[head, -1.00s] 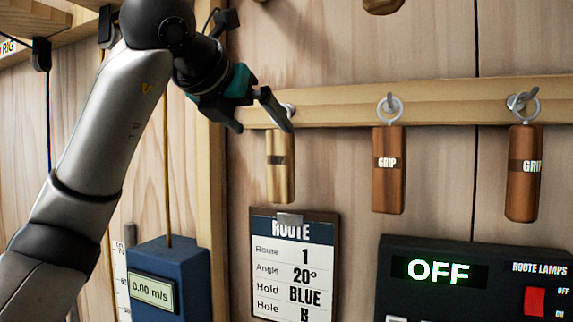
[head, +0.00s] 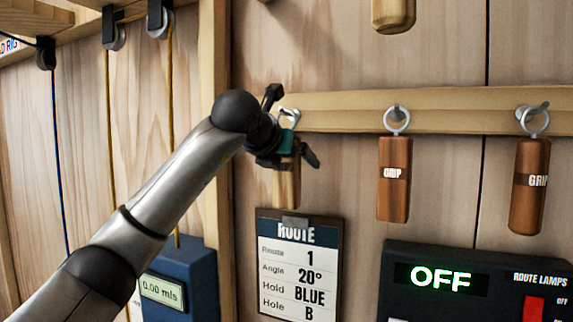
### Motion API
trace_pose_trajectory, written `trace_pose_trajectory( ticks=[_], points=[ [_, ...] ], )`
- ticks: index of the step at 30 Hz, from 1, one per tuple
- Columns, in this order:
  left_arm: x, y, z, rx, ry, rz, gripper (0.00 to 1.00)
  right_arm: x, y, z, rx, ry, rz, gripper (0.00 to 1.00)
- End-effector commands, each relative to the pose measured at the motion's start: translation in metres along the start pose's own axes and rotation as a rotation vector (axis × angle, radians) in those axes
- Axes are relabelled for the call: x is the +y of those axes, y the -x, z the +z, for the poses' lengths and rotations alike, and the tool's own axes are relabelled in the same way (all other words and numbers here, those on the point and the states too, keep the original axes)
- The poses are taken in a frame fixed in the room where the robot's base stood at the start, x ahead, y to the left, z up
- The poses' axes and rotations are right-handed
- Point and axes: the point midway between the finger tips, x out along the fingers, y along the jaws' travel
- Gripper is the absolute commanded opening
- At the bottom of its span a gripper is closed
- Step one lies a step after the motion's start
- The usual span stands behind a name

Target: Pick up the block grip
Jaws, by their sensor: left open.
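A light wooden block grip (head: 287,188) hangs from a ring on the wooden rail at the left. Its upper part is hidden behind my left gripper (head: 291,162). The left gripper is open, with its fingers spread at the upper part of this grip; I cannot tell whether they touch it. Two darker brown grips marked GRIP hang from rings further right, one in the middle (head: 394,185) and one at the right (head: 529,190). My right gripper is not in view.
The rail (head: 450,110) runs across the wall. A route clipboard (head: 300,262) is just below the light grip. A black lamp panel (head: 440,295) reading OFF is at lower right, and a blue meter box (head: 190,270) at lower left. A post (head: 215,60) stands left of the rail.

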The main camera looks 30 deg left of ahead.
Motion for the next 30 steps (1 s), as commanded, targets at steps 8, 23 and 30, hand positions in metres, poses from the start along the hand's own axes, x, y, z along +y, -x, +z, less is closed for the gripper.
trace_pose_trajectory(
  ticks=[8, 23, 30],
  points=[
    [0.0000, -0.0034, -0.0007, 0.000, 0.000, 0.000, 0.99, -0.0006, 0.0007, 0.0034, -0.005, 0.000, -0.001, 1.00],
    [0.0002, -0.0027, -0.0003, -0.001, 0.000, 0.000, 0.43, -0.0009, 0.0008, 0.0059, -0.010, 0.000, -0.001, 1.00],
    [0.0003, -0.0026, -0.0001, -0.001, 0.001, 0.001, 0.16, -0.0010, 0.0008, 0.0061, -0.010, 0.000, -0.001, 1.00]
  ],
)
